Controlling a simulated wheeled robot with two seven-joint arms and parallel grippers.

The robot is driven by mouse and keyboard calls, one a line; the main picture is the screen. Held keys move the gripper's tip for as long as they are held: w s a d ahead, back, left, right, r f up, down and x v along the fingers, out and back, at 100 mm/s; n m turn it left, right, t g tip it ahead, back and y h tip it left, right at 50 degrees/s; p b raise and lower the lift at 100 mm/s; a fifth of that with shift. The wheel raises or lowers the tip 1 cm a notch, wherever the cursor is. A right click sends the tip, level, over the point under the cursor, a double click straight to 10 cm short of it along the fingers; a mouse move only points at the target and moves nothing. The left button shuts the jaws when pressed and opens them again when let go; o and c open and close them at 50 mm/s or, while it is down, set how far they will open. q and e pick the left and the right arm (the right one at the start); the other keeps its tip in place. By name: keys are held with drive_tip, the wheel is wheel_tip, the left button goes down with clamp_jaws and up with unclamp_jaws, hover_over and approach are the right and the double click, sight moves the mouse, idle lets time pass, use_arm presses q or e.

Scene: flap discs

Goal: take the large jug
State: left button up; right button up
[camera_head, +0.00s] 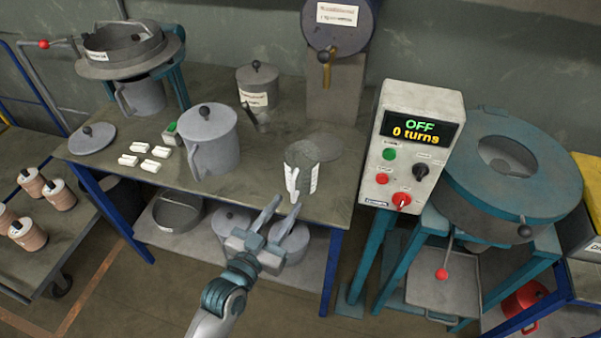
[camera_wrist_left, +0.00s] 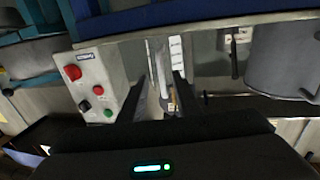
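A large grey lidded jug (camera_head: 212,145) with a side handle stands upright on the bench, left of centre. A smaller open grey jug (camera_head: 303,165) with white markings stands near the bench's front edge, to its right. My left gripper (camera_head: 277,212) is open and empty, in front of the bench edge and just below the smaller jug, well right of the large one. The left wrist view shows its two fingers apart (camera_wrist_left: 159,95), with white-marked things beyond them. My right gripper is not in view.
White blocks (camera_head: 146,157) and a loose lid (camera_head: 92,138) lie left of the large jug. A lidded pot (camera_head: 258,85) stands behind. A control box (camera_head: 412,145) reading OFF stands at the right. Pots (camera_head: 232,222) fill the lower shelf.

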sight(292, 197)
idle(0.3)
use_arm(q)
drive_tip(key=shift+w+d, duration=0.2)
drive_tip(key=shift+w, duration=0.25)
drive_tip(key=p+x, duration=0.2)
drive_tip(key=x, duration=0.1)
drive_tip(key=shift+w+f, duration=0.15)
drive_tip(key=shift+w, duration=0.2)
drive_tip(key=shift+w+d+f, duration=0.1)
drive_tip(key=shift+w+d, duration=0.15)
drive_tip(key=shift+w, duration=0.05)
clamp_jaws()
